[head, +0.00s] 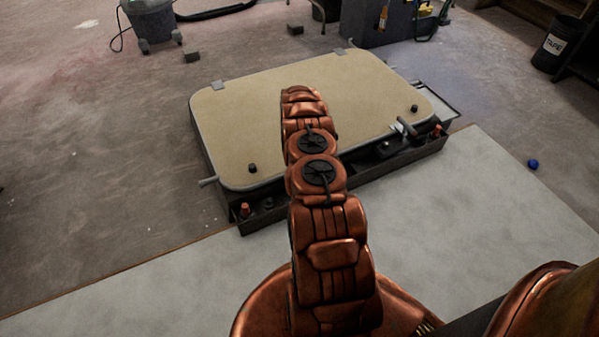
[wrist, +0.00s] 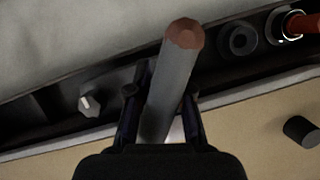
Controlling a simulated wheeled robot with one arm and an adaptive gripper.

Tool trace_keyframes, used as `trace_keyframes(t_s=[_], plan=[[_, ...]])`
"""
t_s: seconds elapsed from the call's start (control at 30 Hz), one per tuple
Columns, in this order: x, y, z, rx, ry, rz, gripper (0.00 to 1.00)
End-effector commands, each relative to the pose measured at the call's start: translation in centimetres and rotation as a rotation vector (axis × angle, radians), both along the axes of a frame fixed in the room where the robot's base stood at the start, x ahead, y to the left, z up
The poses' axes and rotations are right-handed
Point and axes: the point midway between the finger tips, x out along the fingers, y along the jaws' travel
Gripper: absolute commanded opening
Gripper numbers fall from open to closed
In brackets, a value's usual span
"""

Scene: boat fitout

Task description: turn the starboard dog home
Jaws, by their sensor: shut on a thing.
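In the wrist view my gripper (wrist: 160,91) is shut on a grey dog handle (wrist: 172,72) with a reddish-brown end. The handle passes between both fingers and points up the picture, over the dark coaming (wrist: 52,113). In the head view my arm hides my gripper and this handle. The tan hatch lid (head: 235,125) lies flat on its coaming. Another grey lever (head: 405,127) shows at the lid's right front corner. I cannot tell how far the held dog is turned, and its pivot is hidden.
A black knob (wrist: 301,131) stands on the lid. A dark ring (wrist: 239,39) and an orange-red peg (wrist: 298,23) are on the coaming. A grey bar (head: 208,181) sticks out at the lid's left. The pale mat (head: 480,205) in front is clear. A blue ball (head: 533,164) lies right.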

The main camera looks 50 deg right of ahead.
Motion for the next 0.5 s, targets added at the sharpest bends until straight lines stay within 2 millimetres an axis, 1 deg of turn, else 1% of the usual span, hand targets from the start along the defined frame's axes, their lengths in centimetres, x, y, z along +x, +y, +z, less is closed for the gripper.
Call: trace_keyframes(t_s=[0.03, 0.5], plan=[[0.12, 0.0, 0.33, -0.002, -0.001, 0.047, 0.0], [-0.08, -0.4, 0.25, -0.001, -0.001, 0.464, 0.0]])
